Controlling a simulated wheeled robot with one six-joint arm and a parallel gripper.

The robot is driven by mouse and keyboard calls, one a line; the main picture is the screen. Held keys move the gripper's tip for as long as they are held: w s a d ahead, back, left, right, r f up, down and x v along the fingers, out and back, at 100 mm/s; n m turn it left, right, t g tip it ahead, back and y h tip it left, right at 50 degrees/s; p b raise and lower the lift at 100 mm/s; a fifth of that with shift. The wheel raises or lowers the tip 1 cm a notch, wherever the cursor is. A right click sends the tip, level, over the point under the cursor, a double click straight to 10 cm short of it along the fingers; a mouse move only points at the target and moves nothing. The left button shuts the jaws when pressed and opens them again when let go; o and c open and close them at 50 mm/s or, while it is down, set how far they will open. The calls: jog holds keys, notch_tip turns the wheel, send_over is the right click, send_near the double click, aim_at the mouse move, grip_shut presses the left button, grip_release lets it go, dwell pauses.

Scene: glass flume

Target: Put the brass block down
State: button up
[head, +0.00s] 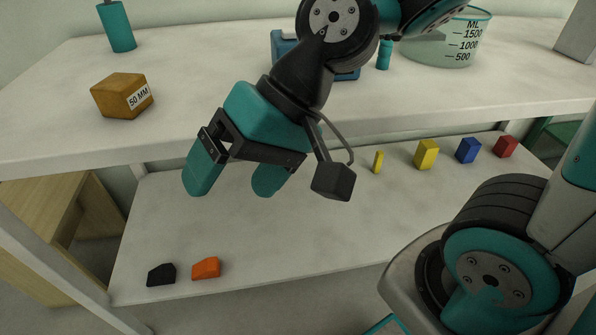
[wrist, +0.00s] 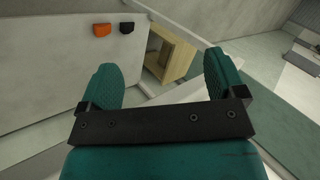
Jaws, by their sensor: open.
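A golden-brown block marked "50 MM", which looks like the brass block (head: 118,97), rests on the upper white shelf (head: 60,140) at the left in the head view. It is not visible in the wrist view. My gripper (head: 232,184) is open, with its two teal fingers apart and pointing down. In the head view it is to the right of the block and lower in the picture, apart from it. In the wrist view the space between the fingers (wrist: 164,78) is empty.
On the lower shelf (head: 260,240) lie a black piece (head: 161,275) and an orange piece (head: 206,268) at front left, and small yellow, blue (head: 468,150) and red (head: 505,147) blocks at right. A teal cylinder (head: 117,27) and a measuring beaker (head: 450,45) stand on the upper shelf.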

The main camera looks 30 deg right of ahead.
jog(key=s+d+n+h, duration=0.3)
jog(key=d+n, duration=0.2)
jog(key=shift+s+d+n+g+h, duration=0.3)
jog(key=shift+d+g+h, duration=0.05)
jog(key=shift+g+h, duration=0.05)
